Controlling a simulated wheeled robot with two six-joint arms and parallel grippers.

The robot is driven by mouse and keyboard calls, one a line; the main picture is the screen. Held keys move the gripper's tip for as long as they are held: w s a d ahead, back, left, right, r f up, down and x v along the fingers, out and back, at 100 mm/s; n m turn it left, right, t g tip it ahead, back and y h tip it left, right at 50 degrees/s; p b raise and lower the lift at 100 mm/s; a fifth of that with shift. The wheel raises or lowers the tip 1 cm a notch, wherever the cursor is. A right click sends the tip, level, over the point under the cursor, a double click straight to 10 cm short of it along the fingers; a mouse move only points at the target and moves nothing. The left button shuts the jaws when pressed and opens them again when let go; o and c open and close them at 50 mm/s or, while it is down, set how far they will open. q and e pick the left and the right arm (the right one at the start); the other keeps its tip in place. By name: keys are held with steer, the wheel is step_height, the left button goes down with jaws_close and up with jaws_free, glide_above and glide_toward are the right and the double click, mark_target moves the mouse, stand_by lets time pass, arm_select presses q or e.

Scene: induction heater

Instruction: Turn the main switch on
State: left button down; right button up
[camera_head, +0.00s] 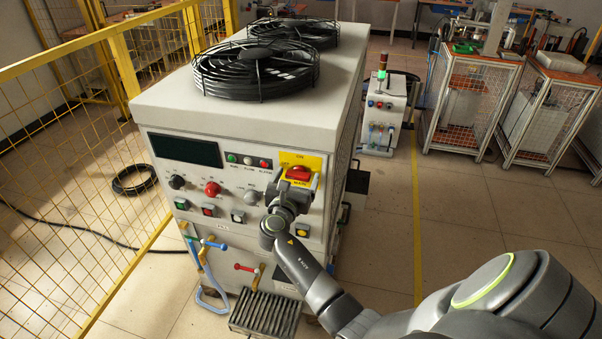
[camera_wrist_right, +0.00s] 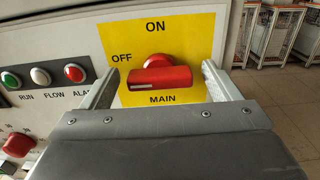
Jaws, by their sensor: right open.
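The main switch (camera_head: 299,173) is a red rotary handle on a yellow plate (camera_wrist_right: 192,35), at the upper right of the heater's front panel. In the right wrist view the switch (camera_wrist_right: 161,78) lies level, and its white mark is at the left end, on the side of the word OFF. ON is printed above it and MAIN below. My right gripper (camera_head: 295,184) is in front of the switch and hides part of it in the head view. Its open fingers (camera_wrist_right: 160,72) stand one on each side of the handle, with gaps showing. My left gripper is not in view.
The heater cabinet (camera_head: 165,115) carries black fans (camera_head: 255,72) on top. Indicator lamps (camera_wrist_right: 40,76) and a red knob (camera_head: 211,188) sit left of the switch. A yellow fence (camera_head: 60,190) stands at the left. Floor is open to the right of the cabinet.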

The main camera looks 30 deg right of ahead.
steer(key=shift+a+r, duration=0.1)
steer(key=shift+c, duration=0.7)
steer(key=c, duration=0.8)
steer(key=shift+c, duration=0.2)
